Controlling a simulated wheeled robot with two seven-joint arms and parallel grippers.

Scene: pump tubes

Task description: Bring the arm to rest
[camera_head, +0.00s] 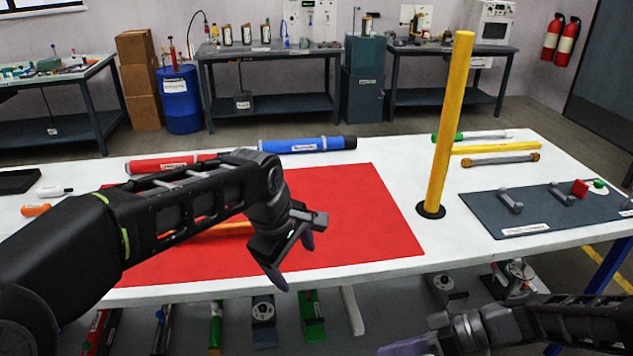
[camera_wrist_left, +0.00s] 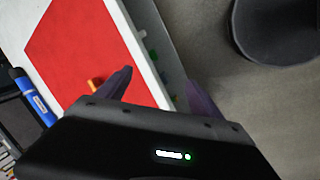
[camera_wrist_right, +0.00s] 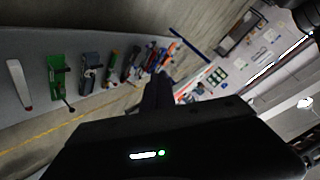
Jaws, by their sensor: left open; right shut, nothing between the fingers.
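My left arm reaches in from the left in the head view, above the red mat (camera_head: 370,215). My left gripper (camera_head: 290,258) is open and empty over the mat's front part, near the table's front edge. In the left wrist view its two fingers (camera_wrist_left: 158,92) stand apart with nothing between them. My right arm is low at the bottom right in the head view, in front of and below the table edge, with its gripper partly cut off by the frame. In the right wrist view my right gripper (camera_wrist_right: 157,92) is shut and empty.
A yellow post (camera_head: 449,130) stands upright in a black ring on the white table (camera_head: 465,240). A grey board (camera_head: 550,210) with brackets lies at the right. Blue (camera_head: 305,145) and red (camera_head: 170,163) tubes lie along the back. An orange rod (camera_head: 225,229) lies on the mat, partly behind my arm.

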